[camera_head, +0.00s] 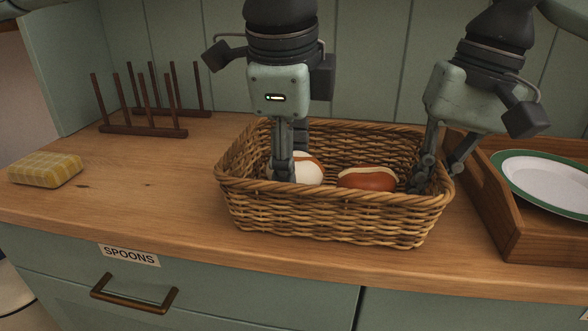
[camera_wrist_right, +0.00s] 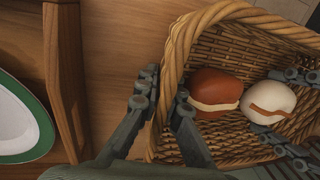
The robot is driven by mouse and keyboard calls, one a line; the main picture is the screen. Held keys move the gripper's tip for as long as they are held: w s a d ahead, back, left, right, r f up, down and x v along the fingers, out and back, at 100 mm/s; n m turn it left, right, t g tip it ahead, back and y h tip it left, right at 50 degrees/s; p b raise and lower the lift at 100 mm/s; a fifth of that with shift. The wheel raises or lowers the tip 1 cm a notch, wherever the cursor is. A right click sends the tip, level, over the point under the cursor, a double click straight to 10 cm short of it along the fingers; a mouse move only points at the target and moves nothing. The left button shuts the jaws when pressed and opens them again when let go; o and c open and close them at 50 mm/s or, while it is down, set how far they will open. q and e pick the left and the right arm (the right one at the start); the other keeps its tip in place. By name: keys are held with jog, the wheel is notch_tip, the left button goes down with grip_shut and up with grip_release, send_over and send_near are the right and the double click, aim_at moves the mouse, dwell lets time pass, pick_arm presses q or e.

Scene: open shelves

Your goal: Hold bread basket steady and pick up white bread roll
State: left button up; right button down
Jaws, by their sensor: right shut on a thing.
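The wicker bread basket (camera_head: 335,220) stands upright on the counter; its rim also shows in the right wrist view (camera_wrist_right: 174,65). The white bread roll (camera_head: 309,172) lies in its left part, with a brown band across it; it also shows in the right wrist view (camera_wrist_right: 268,104). My left gripper (camera_head: 292,158) reaches down into the basket with one finger on each side of this roll. Whether the fingers press on it is unclear. My right gripper (camera_head: 437,172) is shut on the basket's right rim, one finger inside and one outside.
A brown roll with a pale band (camera_head: 368,179) lies in the basket, right of the white roll. A wooden tray (camera_head: 488,205) with a green-rimmed plate (camera_head: 550,182) stands close on the right. A wooden rack (camera_head: 143,131) and a yellow checked block (camera_head: 46,169) are on the left.

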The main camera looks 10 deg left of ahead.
pick_arm(q)
notch_tip(320, 180, up, 9)
jog(key=shift+r, duration=0.15)
pick_arm(e)
jog(key=c, duration=1.6)
grip_release()
jog(key=shift+r, duration=0.1)
